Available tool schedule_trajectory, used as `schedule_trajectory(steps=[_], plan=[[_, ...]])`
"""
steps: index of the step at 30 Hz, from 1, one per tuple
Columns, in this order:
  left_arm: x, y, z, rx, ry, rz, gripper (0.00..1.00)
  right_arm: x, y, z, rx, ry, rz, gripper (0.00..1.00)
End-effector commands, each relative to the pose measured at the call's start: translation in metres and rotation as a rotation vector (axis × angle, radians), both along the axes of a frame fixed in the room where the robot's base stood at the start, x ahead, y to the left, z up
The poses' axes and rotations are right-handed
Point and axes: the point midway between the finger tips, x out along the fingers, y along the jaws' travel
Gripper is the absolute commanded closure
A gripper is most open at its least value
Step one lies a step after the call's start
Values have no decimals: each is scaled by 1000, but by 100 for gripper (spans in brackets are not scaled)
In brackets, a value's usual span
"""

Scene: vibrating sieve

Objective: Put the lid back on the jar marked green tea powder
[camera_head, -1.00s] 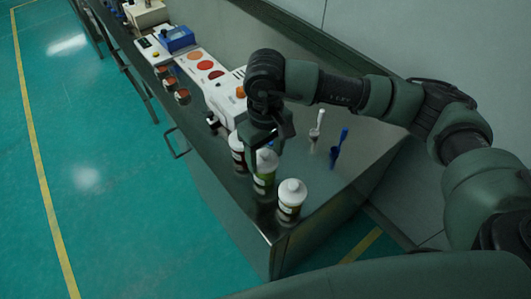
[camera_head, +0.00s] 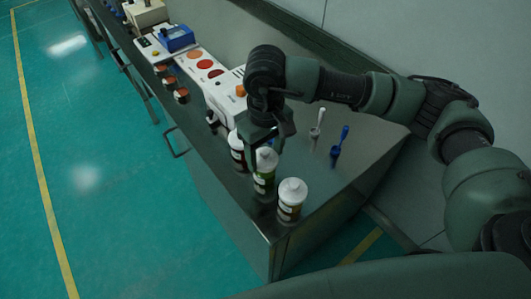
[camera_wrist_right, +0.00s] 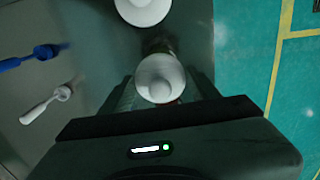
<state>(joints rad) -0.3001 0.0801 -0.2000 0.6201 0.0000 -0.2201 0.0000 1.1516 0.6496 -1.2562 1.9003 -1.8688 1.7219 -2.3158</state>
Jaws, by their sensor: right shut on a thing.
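The jar with a green label (camera_head: 264,182) stands upright on the metal bench, the middle one of three jars. Its label text is too small to read. A white lid (camera_head: 267,160) sits at its top; it also shows, slightly blurred, in the right wrist view (camera_wrist_right: 160,78). My right gripper (camera_head: 265,153) points down over this jar and is shut on the white lid, with a finger on each side. The lid looks level on the jar mouth, but I cannot tell how tightly it is seated. My left gripper is not in view.
A white-capped jar (camera_head: 291,199) stands close in front, near the bench corner; a dark jar (camera_head: 237,150) stands close behind. The sieve machine (camera_head: 222,98) is behind. The bench edge is close on the left.

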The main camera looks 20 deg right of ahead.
Motion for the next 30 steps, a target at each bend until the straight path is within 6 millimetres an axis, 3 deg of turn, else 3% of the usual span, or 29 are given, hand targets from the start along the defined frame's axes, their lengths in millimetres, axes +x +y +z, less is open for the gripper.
schedule_trajectory(steps=[30], plan=[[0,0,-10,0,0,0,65,1,0,-1,-2,-2,0,77]])
